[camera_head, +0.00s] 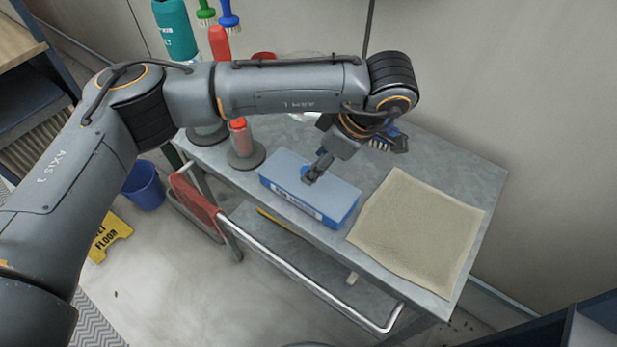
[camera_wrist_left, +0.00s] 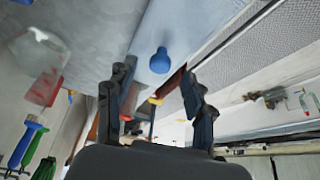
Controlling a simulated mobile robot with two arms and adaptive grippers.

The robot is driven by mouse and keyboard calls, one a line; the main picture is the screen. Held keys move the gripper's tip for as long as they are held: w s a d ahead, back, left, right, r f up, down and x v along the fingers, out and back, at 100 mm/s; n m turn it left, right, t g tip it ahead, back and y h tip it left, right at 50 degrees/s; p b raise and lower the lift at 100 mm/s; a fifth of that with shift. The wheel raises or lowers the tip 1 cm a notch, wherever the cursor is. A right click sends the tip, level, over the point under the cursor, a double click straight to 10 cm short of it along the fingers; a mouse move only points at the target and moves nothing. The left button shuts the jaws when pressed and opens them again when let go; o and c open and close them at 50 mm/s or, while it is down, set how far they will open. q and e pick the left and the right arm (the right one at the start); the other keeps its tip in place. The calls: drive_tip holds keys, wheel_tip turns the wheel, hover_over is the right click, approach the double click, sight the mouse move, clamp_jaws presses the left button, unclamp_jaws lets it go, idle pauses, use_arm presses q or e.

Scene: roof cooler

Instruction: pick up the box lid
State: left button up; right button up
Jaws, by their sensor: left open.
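A blue box (camera_head: 340,211) with a label on its front stands on the metal cart. Its flat grey-blue lid (camera_head: 283,166) sits on top. In the left wrist view the lid (camera_wrist_left: 165,25) shows as a pale strip with a round blue knob (camera_wrist_left: 161,61). My left gripper (camera_head: 312,178) is above the middle of the lid, pointing down at it, and hides most of the knob in the head view. In the left wrist view its fingers (camera_wrist_left: 159,84) are apart, with the knob just beyond and between the tips. I cannot tell whether they touch the lid. My right gripper is not in view.
A beige cloth (camera_head: 420,230) lies on the cart (camera_head: 487,180) right of the box. A red-topped bottle (camera_head: 241,140) stands to its left. Green and blue brushes hang on the wall. A yellow floor sign (camera_head: 107,238) and blue bucket (camera_head: 143,186) stand lower left.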

use_arm(q)
drive_tip(key=x, duration=0.2)
drive_tip(key=p+x, duration=0.1)
drive_tip(key=x, duration=0.1)
drive_tip(key=shift+w+a+f, duration=0.1)
drive_tip(key=shift+a+f, duration=0.1)
drive_tip(key=shift+a, duration=0.15)
drive_tip(key=shift+c, duration=0.2)
clamp_jaws()
drive_tip(key=shift+r, duration=0.1)
